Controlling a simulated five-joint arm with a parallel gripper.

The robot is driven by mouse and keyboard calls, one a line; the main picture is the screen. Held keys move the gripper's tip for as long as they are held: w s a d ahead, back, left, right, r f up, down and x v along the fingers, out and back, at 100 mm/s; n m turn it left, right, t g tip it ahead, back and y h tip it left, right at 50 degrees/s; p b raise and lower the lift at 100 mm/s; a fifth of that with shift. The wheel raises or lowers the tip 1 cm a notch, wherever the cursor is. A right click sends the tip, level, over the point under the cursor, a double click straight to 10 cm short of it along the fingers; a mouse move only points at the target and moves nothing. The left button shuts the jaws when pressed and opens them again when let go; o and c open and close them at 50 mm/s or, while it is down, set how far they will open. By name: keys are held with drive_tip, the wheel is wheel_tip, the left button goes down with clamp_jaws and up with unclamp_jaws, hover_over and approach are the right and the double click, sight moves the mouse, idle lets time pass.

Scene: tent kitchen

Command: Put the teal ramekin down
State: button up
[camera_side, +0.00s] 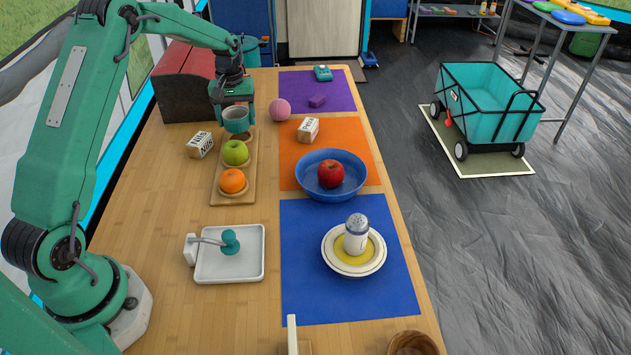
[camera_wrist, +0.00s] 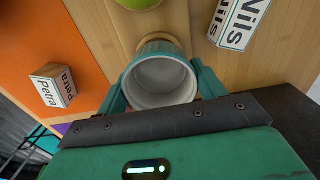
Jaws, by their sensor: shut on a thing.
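The teal ramekin (camera_side: 236,126) is upright in my gripper (camera_side: 236,108), at the far end of the wooden board (camera_side: 222,197). In the wrist view the ramekin (camera_wrist: 161,80) sits between the two teal fingers (camera_wrist: 161,88), its pale inside empty. Part of a round recess in the board shows just beyond it. I cannot tell whether its base touches the board. A green apple (camera_side: 235,152) and an orange (camera_side: 233,181) sit in the board's nearer places.
A block marked Nils (camera_side: 200,145) stands left of the board. A pink ball (camera_side: 279,109) and a block marked Petra (camera_side: 308,130) are to the right. A dark red box (camera_side: 184,85) stands behind left. A blue bowl (camera_side: 352,187) holds a red apple.

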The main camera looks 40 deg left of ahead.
sight(238, 126)
drive_tip(key=shift+f, duration=1.5)
drive_tip(key=shift+f, duration=0.1)
drive_tip(key=o, duration=1)
drive_tip(key=shift+o, duration=0.2)
wheel_tip(238, 126, up, 12)
drive_tip(key=shift+d, duration=0.1)
